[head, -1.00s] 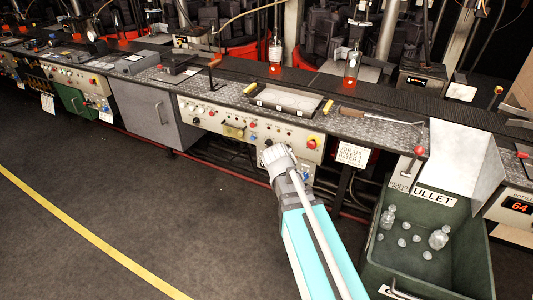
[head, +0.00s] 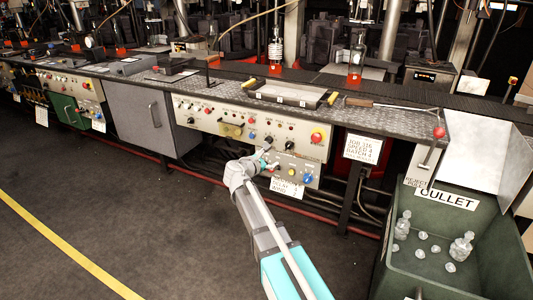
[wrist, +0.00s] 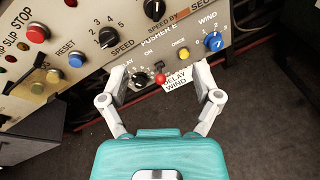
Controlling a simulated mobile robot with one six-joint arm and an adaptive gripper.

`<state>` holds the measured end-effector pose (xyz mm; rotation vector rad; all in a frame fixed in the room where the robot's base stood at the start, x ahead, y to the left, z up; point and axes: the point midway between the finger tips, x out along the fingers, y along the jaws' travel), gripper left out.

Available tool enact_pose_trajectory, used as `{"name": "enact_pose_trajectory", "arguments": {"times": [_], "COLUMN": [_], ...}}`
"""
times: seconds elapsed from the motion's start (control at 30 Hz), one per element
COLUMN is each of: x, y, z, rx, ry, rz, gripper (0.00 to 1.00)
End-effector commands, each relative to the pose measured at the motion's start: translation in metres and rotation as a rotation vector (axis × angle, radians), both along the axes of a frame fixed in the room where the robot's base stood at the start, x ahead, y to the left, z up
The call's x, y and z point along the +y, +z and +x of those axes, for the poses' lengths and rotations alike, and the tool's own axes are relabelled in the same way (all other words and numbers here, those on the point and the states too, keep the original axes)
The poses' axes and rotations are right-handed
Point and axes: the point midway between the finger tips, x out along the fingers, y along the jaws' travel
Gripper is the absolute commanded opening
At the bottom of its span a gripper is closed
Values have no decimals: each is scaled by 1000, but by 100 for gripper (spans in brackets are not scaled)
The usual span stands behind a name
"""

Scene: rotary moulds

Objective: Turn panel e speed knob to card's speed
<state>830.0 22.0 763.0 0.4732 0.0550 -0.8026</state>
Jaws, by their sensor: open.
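Panel E's speed knob (wrist: 108,37), black and round, sits above the word SPEED in the wrist view, with 2, 3 and 4 around it. I cannot tell its pointer setting. In the head view it appears to be the black knob (head: 268,141) on the cream panel (head: 215,118). A white card (head: 362,148) right of the panel seems to read SPEED 4. My gripper (wrist: 160,75) is open and empty, its fingers apart below the speed knob, near the lower row of controls. Its fingertips (head: 268,158) are close to the panel in the head view.
Nearby are another black knob (wrist: 154,9), a delay knob (wrist: 139,78), a small red-tipped lever (wrist: 160,78), a blue wind knob (wrist: 213,41) and a red button (head: 316,137). The green cullet bin (head: 450,245) stands at right. The floor at left is clear.

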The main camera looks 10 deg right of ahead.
Motion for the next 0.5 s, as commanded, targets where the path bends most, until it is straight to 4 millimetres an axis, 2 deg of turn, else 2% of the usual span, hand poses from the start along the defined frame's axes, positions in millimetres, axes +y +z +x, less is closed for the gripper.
{"name": "enact_pose_trajectory", "arguments": {"times": [0.03,0.2,0.33,0.5], "x": [10,35,49,57], "y": [-14,-19,-21,-19], "z": [12,33,43,48], "rx": [13,56,77,90], "ry": [35,123,164,186], "rz": [-67,-276,-385,-451], "gripper": [82,82,82,82]}}
